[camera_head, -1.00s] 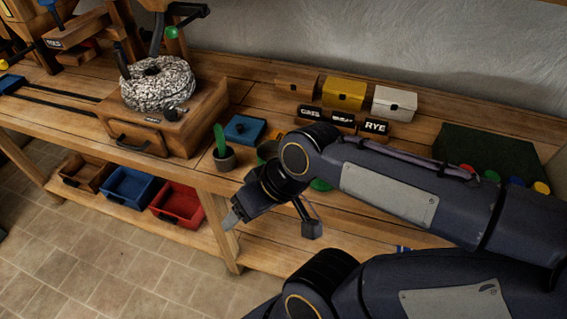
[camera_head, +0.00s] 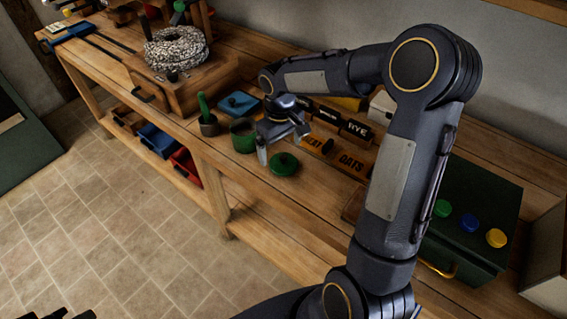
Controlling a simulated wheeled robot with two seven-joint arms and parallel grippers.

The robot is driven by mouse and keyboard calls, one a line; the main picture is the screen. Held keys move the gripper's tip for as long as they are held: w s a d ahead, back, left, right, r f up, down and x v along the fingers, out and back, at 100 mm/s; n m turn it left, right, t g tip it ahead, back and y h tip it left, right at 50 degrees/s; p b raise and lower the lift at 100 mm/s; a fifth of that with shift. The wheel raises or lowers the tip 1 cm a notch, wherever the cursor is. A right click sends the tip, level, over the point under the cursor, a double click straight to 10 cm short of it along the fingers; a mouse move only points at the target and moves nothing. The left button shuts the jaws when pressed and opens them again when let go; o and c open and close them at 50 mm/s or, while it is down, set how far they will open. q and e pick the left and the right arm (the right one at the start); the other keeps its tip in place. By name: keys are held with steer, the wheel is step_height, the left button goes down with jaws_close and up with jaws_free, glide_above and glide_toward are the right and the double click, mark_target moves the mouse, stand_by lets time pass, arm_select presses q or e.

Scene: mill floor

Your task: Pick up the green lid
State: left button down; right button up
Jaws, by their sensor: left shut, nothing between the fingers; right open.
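The green lid (camera_head: 284,164) is a round disc with a small knob, lying flat on the wooden bench near its front edge. An open green pot (camera_head: 243,136) stands to its left. My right gripper (camera_head: 281,143) is open and empty, just behind and above the lid in the head view, its fingers pointing down. One fingertip appears close to the lid's left edge; I cannot tell whether it touches. My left gripper (camera_head: 72,313) shows only partly at the bottom left corner, dark, shut and empty, away from the bench.
A dark green box (camera_head: 473,205) with coloured knobs is further right.

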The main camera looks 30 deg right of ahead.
mark_target(283, 156)
steer(key=f, duration=0.3)
steer(key=shift+s+d+f+p, duration=0.2)
steer(key=shift+f+p, duration=0.1)
steer(key=shift+f, duration=0.7)
steer(key=c, duration=1)
steer(key=shift+c, duration=0.2)
steer(key=shift+r, duration=0.1)
